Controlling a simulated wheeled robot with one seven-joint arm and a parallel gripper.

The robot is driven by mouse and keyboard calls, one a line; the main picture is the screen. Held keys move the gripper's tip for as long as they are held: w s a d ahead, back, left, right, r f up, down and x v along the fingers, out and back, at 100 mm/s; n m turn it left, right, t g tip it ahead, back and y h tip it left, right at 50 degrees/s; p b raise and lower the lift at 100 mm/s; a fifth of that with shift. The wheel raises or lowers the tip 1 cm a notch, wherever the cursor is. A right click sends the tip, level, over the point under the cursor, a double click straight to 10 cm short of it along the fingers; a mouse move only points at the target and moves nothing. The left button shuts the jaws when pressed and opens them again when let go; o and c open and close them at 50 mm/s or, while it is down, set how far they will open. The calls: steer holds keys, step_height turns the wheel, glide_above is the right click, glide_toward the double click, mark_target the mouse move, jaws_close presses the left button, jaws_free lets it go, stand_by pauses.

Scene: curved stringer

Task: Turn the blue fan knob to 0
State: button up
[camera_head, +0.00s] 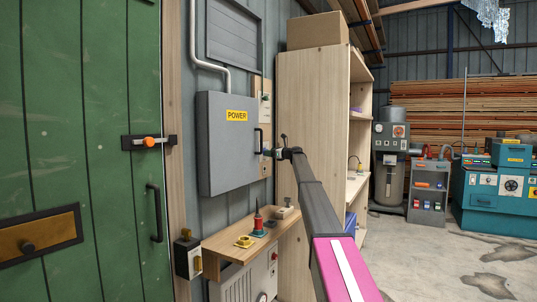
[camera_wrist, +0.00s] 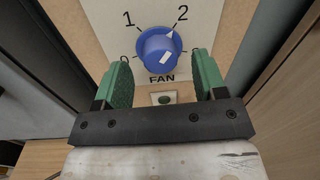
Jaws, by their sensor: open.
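The blue fan knob (camera_wrist: 157,47) sits on a pale panel (camera_wrist: 105,20) above the printed word FAN. The marks 0, 1 and 2 run around it, with 0 at the lower left partly hidden by a finger. The knob's white pointer is toward 2. My gripper (camera_wrist: 160,66) is open and empty in the wrist view, its green pads on either side just below the knob, apart from it. In the head view my gripper (camera_head: 275,152) is at the wall beside the grey POWER box, and I cannot make out the knob there.
The grey POWER box (camera_head: 225,165) stands out from the wall left of my gripper. A tall wooden shelf (camera_head: 312,110) is close on the right. A wooden ledge (camera_head: 225,245) with small items, including a red spool (camera_head: 258,224), lies below.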

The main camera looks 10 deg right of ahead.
steer(key=shift+x, duration=0.9)
steer(key=c, duration=0.9)
